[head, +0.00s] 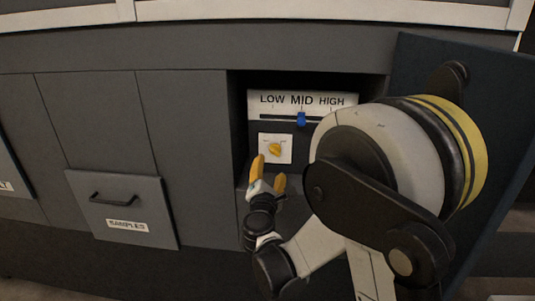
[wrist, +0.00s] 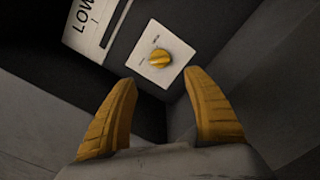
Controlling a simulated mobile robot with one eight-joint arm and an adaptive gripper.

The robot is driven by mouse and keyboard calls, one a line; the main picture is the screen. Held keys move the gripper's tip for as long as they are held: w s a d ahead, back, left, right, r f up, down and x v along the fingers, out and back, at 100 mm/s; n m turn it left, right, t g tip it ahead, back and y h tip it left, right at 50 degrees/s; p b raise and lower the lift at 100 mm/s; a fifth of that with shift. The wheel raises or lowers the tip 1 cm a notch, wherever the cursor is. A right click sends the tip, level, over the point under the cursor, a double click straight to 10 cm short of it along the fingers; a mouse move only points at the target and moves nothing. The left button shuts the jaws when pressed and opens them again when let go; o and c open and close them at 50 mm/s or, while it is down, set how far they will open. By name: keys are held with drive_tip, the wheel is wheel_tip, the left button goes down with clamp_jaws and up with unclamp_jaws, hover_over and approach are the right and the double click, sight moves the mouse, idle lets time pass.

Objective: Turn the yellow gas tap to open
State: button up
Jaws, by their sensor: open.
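The yellow gas tap (head: 274,149) is a small knob on a white square plate (head: 288,157), set in the dark panel inside an open recess. In the wrist view the tap (wrist: 159,57) sits ahead of the fingertips, on its plate (wrist: 145,68) with small markings too blurred to read. My gripper (head: 268,167) has yellow fingers and is just below and in front of the tap. In the wrist view my gripper (wrist: 160,78) is open and empty, its fingers apart from the tap and from the plate.
Above the tap is a slider panel (head: 325,100) marked LOW, MID, HIGH, its blue slider (head: 301,119) near MID. An open dark door (head: 505,100) stands at the right, behind my arm. A SAMPLES drawer (head: 122,207) is at the left. Recess walls (wrist: 240,55) enclose the tap closely.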

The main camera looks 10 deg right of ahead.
sight(273, 153)
drive_tip(key=b+x, duration=0.2)
drive_tip(key=x, duration=0.8)
drive_tip(key=shift+w+d, duration=0.1)
drive_tip(key=shift+w, duration=0.15)
drive_tip(key=c, duration=1.2)
